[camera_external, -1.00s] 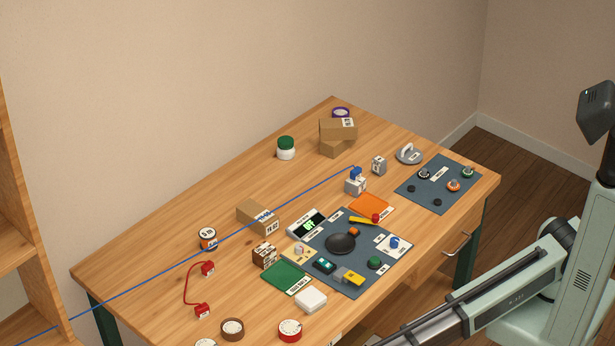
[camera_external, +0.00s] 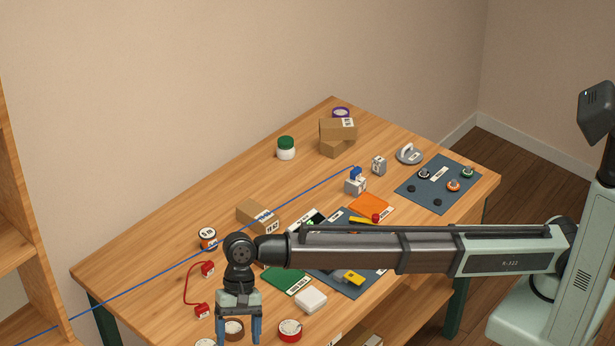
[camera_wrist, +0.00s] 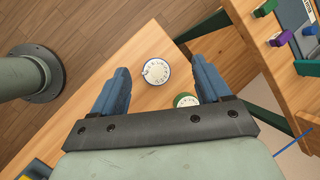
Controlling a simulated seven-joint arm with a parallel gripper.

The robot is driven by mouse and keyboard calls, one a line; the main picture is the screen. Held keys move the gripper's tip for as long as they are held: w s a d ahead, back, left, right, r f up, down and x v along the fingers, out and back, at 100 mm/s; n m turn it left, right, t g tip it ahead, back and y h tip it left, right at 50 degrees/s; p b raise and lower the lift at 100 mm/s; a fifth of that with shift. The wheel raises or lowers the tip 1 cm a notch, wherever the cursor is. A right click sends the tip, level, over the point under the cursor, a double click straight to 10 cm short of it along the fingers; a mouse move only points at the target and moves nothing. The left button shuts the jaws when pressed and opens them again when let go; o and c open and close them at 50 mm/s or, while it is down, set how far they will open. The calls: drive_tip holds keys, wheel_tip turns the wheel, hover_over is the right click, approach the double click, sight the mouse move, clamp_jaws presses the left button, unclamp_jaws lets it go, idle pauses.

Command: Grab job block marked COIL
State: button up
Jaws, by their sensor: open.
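I cannot read the word COIL on any block. A small grey block (camera_external: 379,166) with a dark marking stands at the back right of the table in the external view. A grey-white block with a blue top (camera_external: 354,184) stands left of it. The brown labelled block seen earlier near the middle is hidden behind my arm. My gripper (camera_external: 238,330) points down over the table's front left, with its fingers apart around the view of a brown tape roll. In the wrist view my gripper (camera_wrist: 160,88) is open, with nothing held between its fingers.
Cardboard boxes (camera_external: 337,130) stand at the back. A blue line crosses the external view.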

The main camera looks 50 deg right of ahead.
drive_tip(key=w+d+m+t+h, duration=0.1)
drive_tip(key=w+d+m, duration=0.3)
drive_tip(key=w+d, duration=0.55)
drive_tip(key=w+d+m+t+h, duration=0.15)
drive_tip(key=w+d+m, duration=0.4)
drive_tip(key=d, duration=0.75)
drive_tip(key=w+d+m+t+h, duration=0.1)
drive_tip(key=w+d+m+h, duration=0.15)
drive_tip(key=w+d, duration=0.8)
drive_tip(key=shift+g+y, duration=0.25)
drive_tip(key=shift+y, duration=0.05)
drive_tip(key=f, duration=0.5)
drive_tip(key=s+f, duration=0.1)
drive_tip(key=f, duration=0.1)
drive_tip(key=shift+d+f, duration=0.25)
drive_tip(key=shift+f, duration=0.05)
drive_tip(key=f, duration=0.4)
drive_tip(key=shift+s+d, duration=0.15)
drive_tip(key=shift+s, duration=0.15)
drive_tip(key=shift+f, duration=0.6)
drive_tip(key=shift+c, duration=0.4)
drive_tip(key=c, duration=1)
